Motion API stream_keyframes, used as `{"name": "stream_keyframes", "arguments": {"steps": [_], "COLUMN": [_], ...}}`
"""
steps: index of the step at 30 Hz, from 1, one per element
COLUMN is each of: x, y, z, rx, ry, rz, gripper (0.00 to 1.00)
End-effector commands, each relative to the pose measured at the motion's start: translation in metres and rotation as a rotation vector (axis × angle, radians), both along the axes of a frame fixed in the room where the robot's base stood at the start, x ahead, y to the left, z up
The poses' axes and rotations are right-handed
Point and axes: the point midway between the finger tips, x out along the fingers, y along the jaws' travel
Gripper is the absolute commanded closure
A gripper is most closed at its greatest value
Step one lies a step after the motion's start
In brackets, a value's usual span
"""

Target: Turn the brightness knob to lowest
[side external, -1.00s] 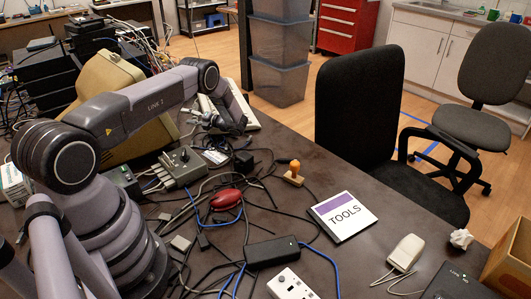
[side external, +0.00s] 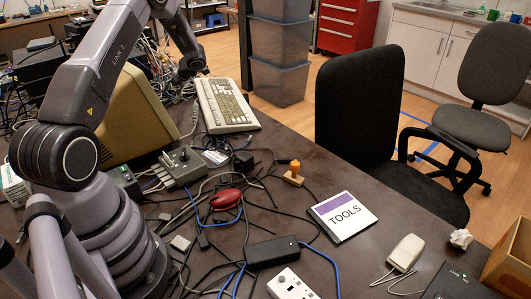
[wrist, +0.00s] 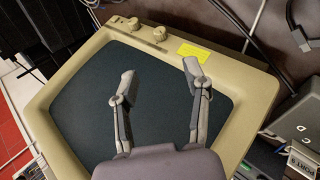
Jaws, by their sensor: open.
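A beige monitor (wrist: 262,88) with a dark screen (wrist: 75,110) fills most of the wrist view. Two small round knobs, one at the left (wrist: 122,23) and one to its right (wrist: 159,33), sit on its bezel beside a yellow label (wrist: 193,53). I cannot read which knob is for brightness, nor its setting. My gripper (wrist: 160,74) is open and empty over the screen, its fingertips apart from the knobs in the picture. In the side external view the monitor (side external: 150,120) stands behind my arm, its front hidden, and my gripper (side external: 191,68) is high beyond it.
A keyboard (side external: 227,104) lies beside the monitor. A TOOLS booklet (side external: 342,217) lies to the right. A black chair (side external: 358,110) stands at the table edge.

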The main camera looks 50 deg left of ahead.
Motion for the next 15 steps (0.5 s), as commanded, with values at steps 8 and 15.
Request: {"name": "stream_keyframes", "arguments": {"steps": [8, 15], "x": [-0.015, -0.025], "y": [0.039, 0.066], "z": [-0.046, -0.077], "rx": [0.001, 0.002], "ry": [0.001, 0.002], "rz": [0.005, 0.004], "gripper": [0.52, 0.52]}}
